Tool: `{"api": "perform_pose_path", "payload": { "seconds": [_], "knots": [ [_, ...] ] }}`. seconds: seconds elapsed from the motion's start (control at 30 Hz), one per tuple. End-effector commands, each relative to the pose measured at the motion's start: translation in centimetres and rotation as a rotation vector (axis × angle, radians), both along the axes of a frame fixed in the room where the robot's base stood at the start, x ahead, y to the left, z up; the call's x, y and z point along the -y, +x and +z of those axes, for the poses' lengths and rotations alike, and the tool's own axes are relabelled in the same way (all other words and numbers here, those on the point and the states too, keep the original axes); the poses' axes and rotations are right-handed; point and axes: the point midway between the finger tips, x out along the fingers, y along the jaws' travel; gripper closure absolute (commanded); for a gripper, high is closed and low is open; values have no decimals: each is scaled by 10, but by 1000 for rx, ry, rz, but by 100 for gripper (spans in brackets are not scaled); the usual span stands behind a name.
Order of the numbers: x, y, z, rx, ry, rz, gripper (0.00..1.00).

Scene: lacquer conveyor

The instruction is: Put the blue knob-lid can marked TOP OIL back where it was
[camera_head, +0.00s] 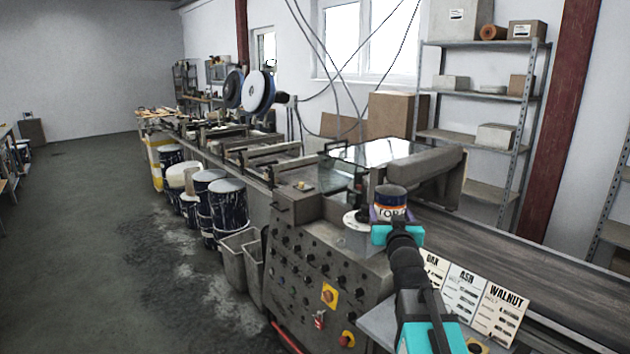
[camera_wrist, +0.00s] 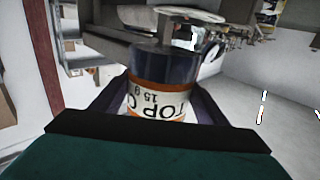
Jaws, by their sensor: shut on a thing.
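The blue can (camera_head: 391,197) has a dark blue top, orange bands and a white label with part of the word TOP showing. My gripper (camera_head: 397,226) is shut on it and holds it upright near the white round disc on the machine. The knob of the lid is not clear in either view. I cannot tell whether the can's base touches anything.
A white round disc (camera_head: 356,220) sits on the machine's control panel (camera_head: 305,240). Sample cards marked OAK, ASH and WALNUT (camera_head: 497,313) stand at the right by the conveyor belt (camera_head: 500,258). Metal shelves (camera_head: 484,95) with boxes stand behind. Drums (camera_head: 228,205) line the left side.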

Motion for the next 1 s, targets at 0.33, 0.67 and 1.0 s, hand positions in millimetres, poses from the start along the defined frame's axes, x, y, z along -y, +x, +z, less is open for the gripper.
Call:
{"api": "perform_pose_path", "payload": {
  "seconds": [0.33,0.67,1.0],
  "knots": [
    [-41,-16,9,3,1,62,69],
    [-43,-16,-6,2,0,64,69],
    [-43,-16,-38,2,0,64,69]
  ]
}}
